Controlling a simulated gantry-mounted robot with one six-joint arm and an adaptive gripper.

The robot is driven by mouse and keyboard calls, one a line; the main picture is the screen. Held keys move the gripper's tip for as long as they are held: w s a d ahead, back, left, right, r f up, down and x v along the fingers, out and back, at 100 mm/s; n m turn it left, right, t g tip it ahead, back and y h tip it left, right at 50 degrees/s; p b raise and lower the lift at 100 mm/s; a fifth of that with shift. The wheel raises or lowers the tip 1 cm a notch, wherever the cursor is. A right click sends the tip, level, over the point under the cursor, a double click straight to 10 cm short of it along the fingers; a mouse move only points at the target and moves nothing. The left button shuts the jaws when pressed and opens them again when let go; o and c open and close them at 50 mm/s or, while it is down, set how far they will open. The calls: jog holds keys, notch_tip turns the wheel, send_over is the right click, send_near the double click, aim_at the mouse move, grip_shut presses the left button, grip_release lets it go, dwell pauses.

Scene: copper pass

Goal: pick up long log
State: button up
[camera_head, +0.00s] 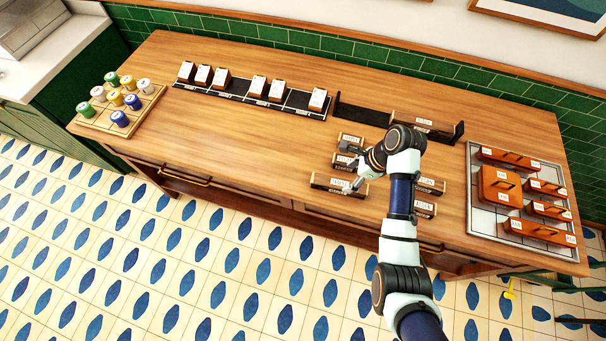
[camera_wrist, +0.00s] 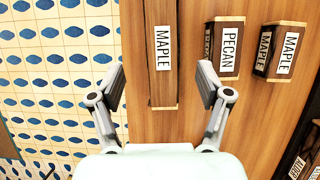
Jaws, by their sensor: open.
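A long dark-sided wooden log (camera_wrist: 163,88) with pale ends and a white MAPLE label lies on the wooden counter in the wrist view. In the head view it appears to be the log (camera_head: 322,182) nearest the counter's front edge, partly hidden by my arm. My gripper (camera_wrist: 161,75) is open, with one finger on each side of the log's near end in the wrist view. Neither finger appears to touch it. In the head view my gripper (camera_head: 350,168) is over the left column of logs. Whether the fingers are at the log's height is unclear.
A dark rack (camera_head: 360,115) holds a log behind. A tray of orange boxes (camera_head: 480,215) is at right, a rack of white-faced blocks (camera_head: 235,93) and a board with jars (camera_head: 100,123) at left.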

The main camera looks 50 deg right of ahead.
aim_at(341, 183)
notch_tip(341, 183, down, 2)
jog(key=shift+s, duration=0.1)
jog(key=b+x, duration=0.2)
jog(key=x, duration=0.4)
jog(key=shift+d, duration=0.15)
jog(key=shift+c, duration=0.3)
jog(key=shift+r, duration=0.1)
jog(key=c, duration=1.4)
